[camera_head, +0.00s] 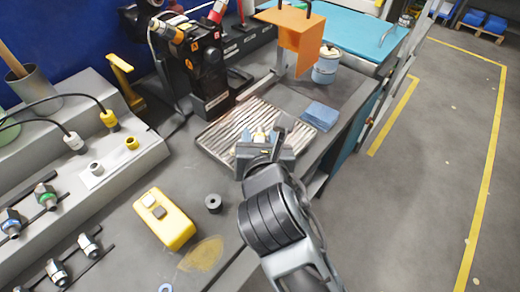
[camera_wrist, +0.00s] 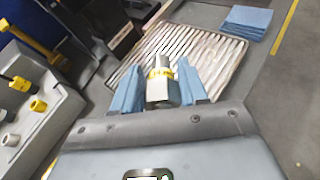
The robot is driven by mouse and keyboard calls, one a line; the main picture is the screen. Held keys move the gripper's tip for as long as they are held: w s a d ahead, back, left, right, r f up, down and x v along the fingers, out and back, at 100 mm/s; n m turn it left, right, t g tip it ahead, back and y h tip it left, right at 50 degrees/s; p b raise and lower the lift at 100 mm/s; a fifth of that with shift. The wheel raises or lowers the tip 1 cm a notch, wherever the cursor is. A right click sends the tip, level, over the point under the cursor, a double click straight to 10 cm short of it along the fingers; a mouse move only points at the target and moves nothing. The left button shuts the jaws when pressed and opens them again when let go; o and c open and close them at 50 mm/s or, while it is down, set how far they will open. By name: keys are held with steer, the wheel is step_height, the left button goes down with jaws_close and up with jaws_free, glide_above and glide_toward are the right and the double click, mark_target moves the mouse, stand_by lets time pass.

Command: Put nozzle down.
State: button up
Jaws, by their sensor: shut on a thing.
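The nozzle (camera_wrist: 160,86) is a grey metal piece with a yellow band. It is between the blue fingers of my gripper (camera_wrist: 157,84) in the wrist view, and the fingers are shut on it. In the head view my gripper (camera_head: 262,140) is over the near right part of a ribbed tray (camera_head: 222,148), and only a bit of the nozzle (camera_head: 259,137) shows there. The tray is also ahead of the fingers in the wrist view (camera_wrist: 215,58). I cannot tell whether the nozzle touches the tray.
A folded blue cloth (camera_head: 320,116) lies right of the tray. A dark upright device (camera_head: 205,70) and an orange bracket (camera_head: 298,40) stand behind the tray.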

steer(key=shift+f, duration=2)
steer(key=shift+f, duration=0.4)
steer(key=shift+f, duration=0.2)
steer(key=o, duration=1.2)
steer(key=shift+s+f, duration=0.1)
steer(key=shift+f, duration=0.15)
steer(key=shift+r, duration=0.2)
steer(key=r+v, duration=0.1)
steer(key=v, duration=1.1)
steer(key=shift+r+b, duration=0.15)
steer(key=shift+b, duration=0.15)
